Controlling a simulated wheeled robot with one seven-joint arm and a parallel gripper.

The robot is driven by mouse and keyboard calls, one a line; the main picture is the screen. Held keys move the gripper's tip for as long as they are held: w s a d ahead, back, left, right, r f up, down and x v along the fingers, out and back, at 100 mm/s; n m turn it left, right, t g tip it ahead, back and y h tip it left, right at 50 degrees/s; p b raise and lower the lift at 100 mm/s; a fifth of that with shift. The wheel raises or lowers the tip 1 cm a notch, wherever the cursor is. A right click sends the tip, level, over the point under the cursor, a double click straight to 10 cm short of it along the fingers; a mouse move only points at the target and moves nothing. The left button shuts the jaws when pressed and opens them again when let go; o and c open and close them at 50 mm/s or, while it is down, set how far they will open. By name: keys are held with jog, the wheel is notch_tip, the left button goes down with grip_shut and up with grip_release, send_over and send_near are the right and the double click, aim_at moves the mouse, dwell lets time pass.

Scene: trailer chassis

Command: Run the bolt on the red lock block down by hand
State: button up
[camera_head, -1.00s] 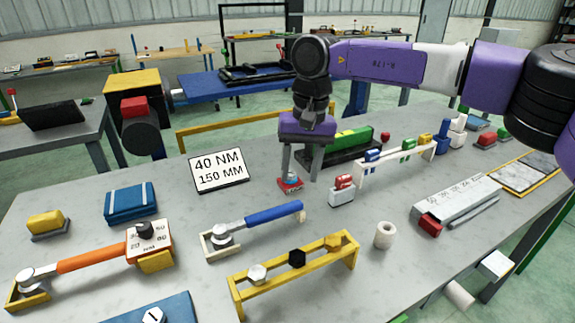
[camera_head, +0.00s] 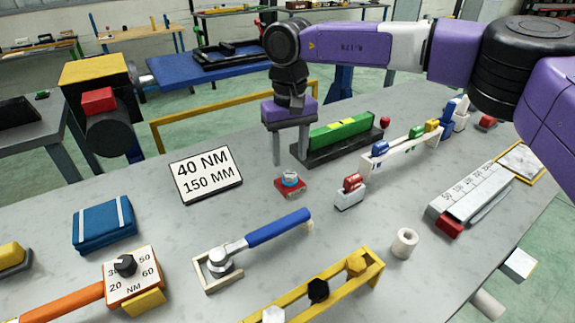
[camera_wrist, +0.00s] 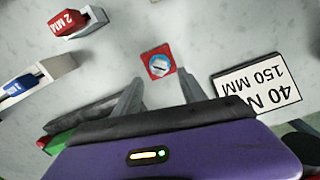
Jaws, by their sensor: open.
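The red lock block (camera_head: 291,190) sits on the grey bench, and its bolt (camera_head: 290,178) shows a blue ring and a pale top. The block also shows in the wrist view (camera_wrist: 168,72), with the bolt head (camera_wrist: 158,64) marked by a dark line across a white and blue top. My gripper (camera_head: 290,162) is open and empty, pointing down. Its fingertips appear above and just behind the block in the head view. In the wrist view the fingers (camera_wrist: 160,86) are on either side below the block, with no contact visible.
The sign "40 NM 150 MM" (camera_head: 206,176) stands left of the block. A blue-handled wrench (camera_head: 275,230) lies in front. A small holder with red pieces (camera_head: 350,193) stands right. A green item in a black tray (camera_head: 342,135) and a white rack (camera_head: 405,148) are behind right.

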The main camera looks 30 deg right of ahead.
aim_at(289, 173)
jog(key=shift+f, duration=2.3)
grip_shut()
